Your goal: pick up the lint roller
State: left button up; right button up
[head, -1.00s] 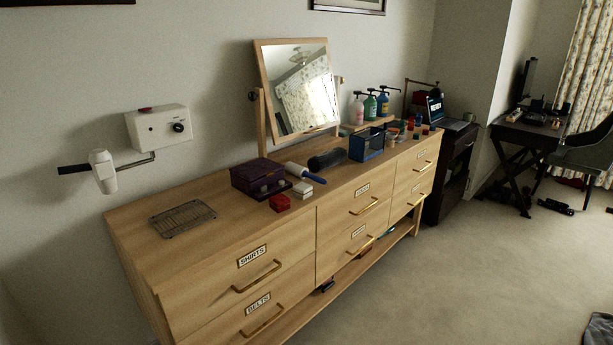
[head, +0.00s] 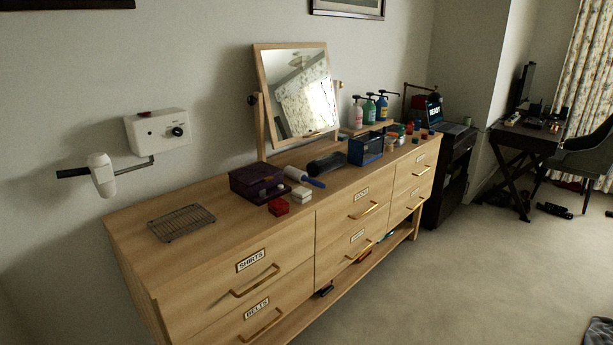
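The lint roller (head: 304,177) lies on top of the wooden dresser, in the middle of the head view. It has a white roll and a blue handle that points toward the front right. It lies just right of a dark purple box (head: 256,181) and behind a small white box (head: 302,194). A dark cylinder-like object (head: 327,163) lies just beyond it. Neither of my grippers is in the head view.
The dresser top (head: 240,227) also holds a wire rack (head: 182,222), a red box (head: 278,206), a blue caddy (head: 366,149), a tilting mirror (head: 297,95) and pump bottles (head: 369,109). A hair dryer (head: 102,175) hangs on the wall. The carpet (head: 480,270) in front is largely clear.

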aim_at(296, 174)
jog(key=z, duration=0.35)
jog(key=i+z, duration=0.4)
jog(key=i, duration=0.85)
